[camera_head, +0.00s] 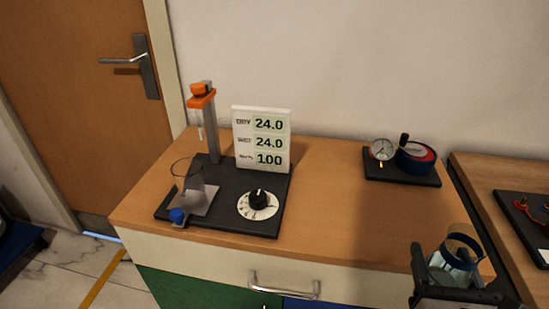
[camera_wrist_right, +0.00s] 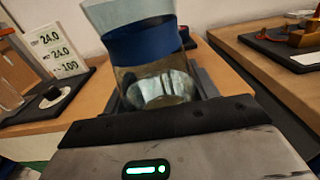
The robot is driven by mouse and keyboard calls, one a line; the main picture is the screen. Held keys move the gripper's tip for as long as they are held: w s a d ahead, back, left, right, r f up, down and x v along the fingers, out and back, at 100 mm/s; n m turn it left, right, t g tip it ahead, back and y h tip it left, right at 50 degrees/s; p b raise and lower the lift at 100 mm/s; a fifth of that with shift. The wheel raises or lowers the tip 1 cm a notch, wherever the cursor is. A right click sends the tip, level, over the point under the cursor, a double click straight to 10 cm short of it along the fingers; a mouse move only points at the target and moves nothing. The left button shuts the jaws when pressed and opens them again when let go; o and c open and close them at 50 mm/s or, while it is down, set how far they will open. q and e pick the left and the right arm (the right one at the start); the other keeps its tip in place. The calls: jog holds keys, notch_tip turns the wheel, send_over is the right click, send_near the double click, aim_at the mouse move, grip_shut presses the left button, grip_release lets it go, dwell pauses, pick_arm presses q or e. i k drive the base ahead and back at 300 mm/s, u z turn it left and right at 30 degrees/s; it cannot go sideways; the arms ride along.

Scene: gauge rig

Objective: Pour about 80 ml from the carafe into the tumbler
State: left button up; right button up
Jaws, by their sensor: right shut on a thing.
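The carafe (camera_head: 459,250) is a clear glass vessel with a blue band near its top and some liquid low inside. My right gripper (camera_head: 456,270) is shut on it at the lower right, by the cabinet's right end. In the right wrist view the carafe (camera_wrist_right: 150,50) stands roughly upright between the fingers of my right gripper (camera_wrist_right: 160,92). A clear glass that looks like the tumbler (camera_head: 187,179) stands on a pale plate at the left of the black rig base. I cannot tell whether it holds liquid. My left gripper is out of view.
The rig base (camera_head: 232,220) carries a black dial (camera_head: 258,200), an orange-topped post (camera_head: 209,130) and a display panel (camera_head: 262,140) reading 24.0, 24.0 and 100. A gauge unit (camera_head: 416,157) stands at the back right. The wooden top between them is clear.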

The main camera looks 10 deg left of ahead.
aim_at(188, 173)
jog(key=k, duration=0.5)
jog(key=u, duration=1.05)
jog(key=i, duration=0.75)
jog(key=u, duration=0.15)
